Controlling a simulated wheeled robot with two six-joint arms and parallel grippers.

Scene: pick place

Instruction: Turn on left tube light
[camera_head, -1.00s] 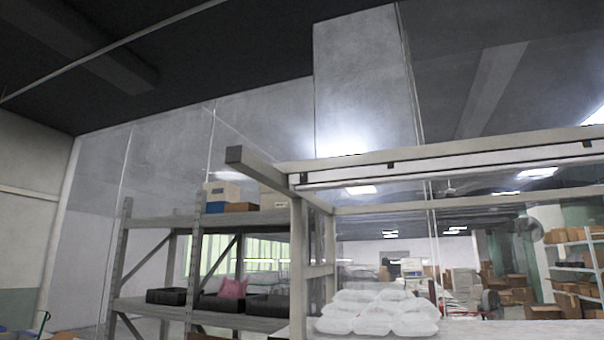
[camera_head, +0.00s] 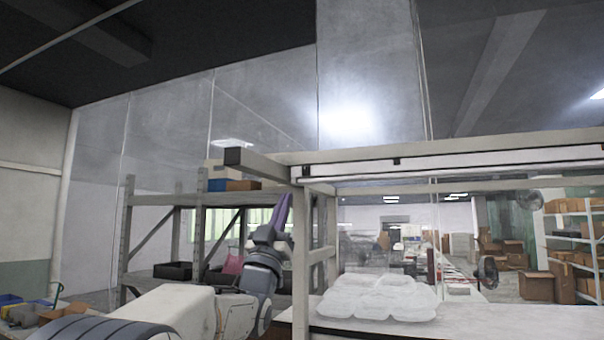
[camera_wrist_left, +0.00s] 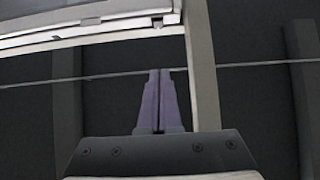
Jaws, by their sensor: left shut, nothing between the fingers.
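The tube light (camera_head: 450,168) is a long white strip under the front beam of the workbench frame, running right from the frame's left post. In the left wrist view the tube light (camera_wrist_left: 95,38) crosses the top left, with a small dark fitting near its end. I cannot make out a switch. My left gripper (camera_head: 284,198) points up with purple fingers, left of the post and just below the beam's left end. In the left wrist view the fingers (camera_wrist_left: 160,72) are together and empty, and their tips appear just below the tube's end. My right gripper is not in view.
The frame's upright post (camera_head: 300,255) stands close to the right of my left gripper. White bags (camera_head: 375,298) lie on the bench top. A storage rack (camera_head: 128,235) with boxes and bins stands behind my arm. Open air lies left of the frame.

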